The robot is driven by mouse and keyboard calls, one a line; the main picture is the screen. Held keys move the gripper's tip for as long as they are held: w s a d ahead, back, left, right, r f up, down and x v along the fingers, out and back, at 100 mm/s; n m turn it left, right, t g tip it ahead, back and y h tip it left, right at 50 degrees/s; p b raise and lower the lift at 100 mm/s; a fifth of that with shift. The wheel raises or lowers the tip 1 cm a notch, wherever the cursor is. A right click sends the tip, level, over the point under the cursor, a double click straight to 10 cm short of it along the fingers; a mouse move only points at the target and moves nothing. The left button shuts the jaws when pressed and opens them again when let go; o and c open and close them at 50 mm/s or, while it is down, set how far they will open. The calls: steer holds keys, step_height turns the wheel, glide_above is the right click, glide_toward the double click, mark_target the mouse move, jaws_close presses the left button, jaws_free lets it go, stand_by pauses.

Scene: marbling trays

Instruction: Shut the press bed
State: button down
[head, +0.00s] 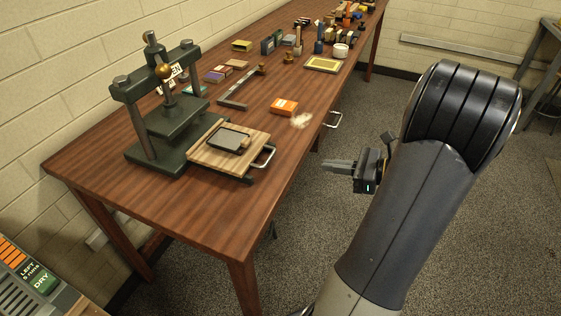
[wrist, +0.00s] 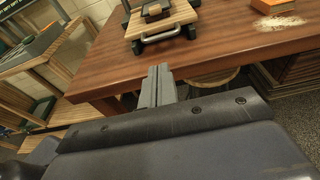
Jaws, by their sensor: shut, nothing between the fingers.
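The press (head: 165,115) is a dark green metal frame with two posts and a top screw, standing on the left part of the wooden table. Its bed (head: 205,158) is a pale wooden board slid out toward the table's front edge, with a dark block (head: 229,140) lying on it. A metal handle (head: 264,158) is on the bed's front edge; the handle also shows in the wrist view (wrist: 160,35). My gripper (head: 326,165) is shut and empty, off the table's front side, to the right of the handle and apart from it. In the wrist view its fingers (wrist: 158,72) point toward the table.
An orange box (head: 284,106) and a pale powdery patch (head: 301,120) lie right of the bed. A metal square (head: 240,90) and several small boxes and tools lie behind. Floor in front is clear.

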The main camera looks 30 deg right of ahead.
mark_target(219, 140)
steer(key=x, duration=1.4)
steer(key=shift+s, duration=0.1)
steer(key=r+x, duration=0.1)
steer(key=x, duration=0.4)
steer(key=r+b+x, duration=0.1)
steer(key=x, duration=0.5)
steer(key=r+x, duration=0.1)
steer(key=x, duration=0.5)
steer(key=shift+w+a+r+b, duration=0.15)
steer(key=shift+w+a+b, duration=0.2)
steer(key=shift+w, duration=0.15)
steer(key=shift+w+a, duration=0.25)
steer(key=shift+w, duration=0.2)
steer(key=shift+r, duration=0.25)
